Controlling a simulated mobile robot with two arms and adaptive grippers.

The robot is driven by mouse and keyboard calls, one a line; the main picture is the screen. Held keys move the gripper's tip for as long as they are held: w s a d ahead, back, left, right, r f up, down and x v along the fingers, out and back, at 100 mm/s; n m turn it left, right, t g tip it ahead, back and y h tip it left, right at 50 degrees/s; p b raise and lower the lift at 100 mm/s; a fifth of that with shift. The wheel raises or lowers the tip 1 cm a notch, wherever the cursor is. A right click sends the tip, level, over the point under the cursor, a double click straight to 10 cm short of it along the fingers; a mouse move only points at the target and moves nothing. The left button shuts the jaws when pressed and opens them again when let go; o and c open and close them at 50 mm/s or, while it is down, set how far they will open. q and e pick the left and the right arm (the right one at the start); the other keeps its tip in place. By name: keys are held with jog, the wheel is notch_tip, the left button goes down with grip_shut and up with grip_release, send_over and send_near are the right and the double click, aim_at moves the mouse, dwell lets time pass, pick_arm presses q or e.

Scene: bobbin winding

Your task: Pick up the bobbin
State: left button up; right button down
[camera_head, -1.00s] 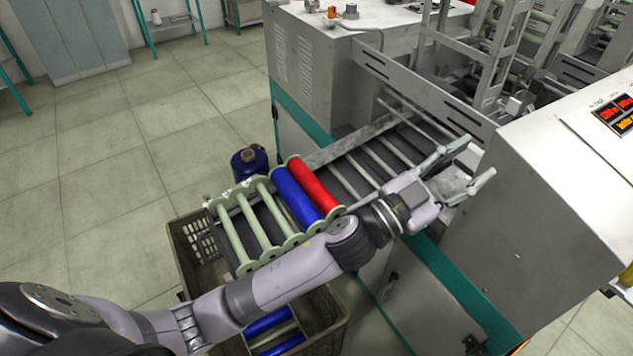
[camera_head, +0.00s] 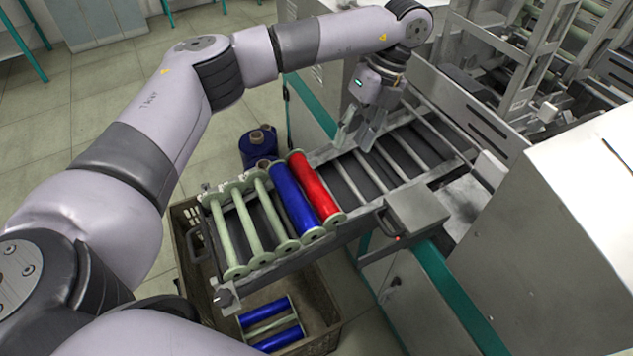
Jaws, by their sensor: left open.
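On the rack (camera_head: 345,185) in front of the machine lie a blue-wound bobbin (camera_head: 291,196) and, to its right, a red-wound bobbin (camera_head: 313,186), side by side with pale green end flanges. Several empty pale green bobbins (camera_head: 247,222) lie to the left of the blue one. My left gripper (camera_head: 354,142) points down over the far side of the rack, to the right of the red bobbin's far end. Its fingers are open and empty, apart from the bobbins. My right gripper is not in view.
A plastic crate (camera_head: 334,322) on the floor below the rack holds blue bobbins (camera_head: 279,342) and a pale one. A dark blue spool (camera_head: 257,148) stands behind the rack. The machine's white housing (camera_head: 565,215) is at the right. The rack right of the red bobbin is bare.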

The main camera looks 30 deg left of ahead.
pick_arm(q)
send_over(324, 194)
jog(key=w+d, duration=0.1)
jog(key=w, duration=0.1)
jog(key=f, duration=1)
jog(key=shift+s+d+f+b, duration=0.15)
jog(key=shift+s+b, duration=0.1)
jog(key=shift+b, duration=0.15)
jog(key=shift+p+x, duration=0.4)
jog(key=shift+x, duration=2.65)
jog(key=c, duration=1)
jog(key=shift+o, duration=0.2)
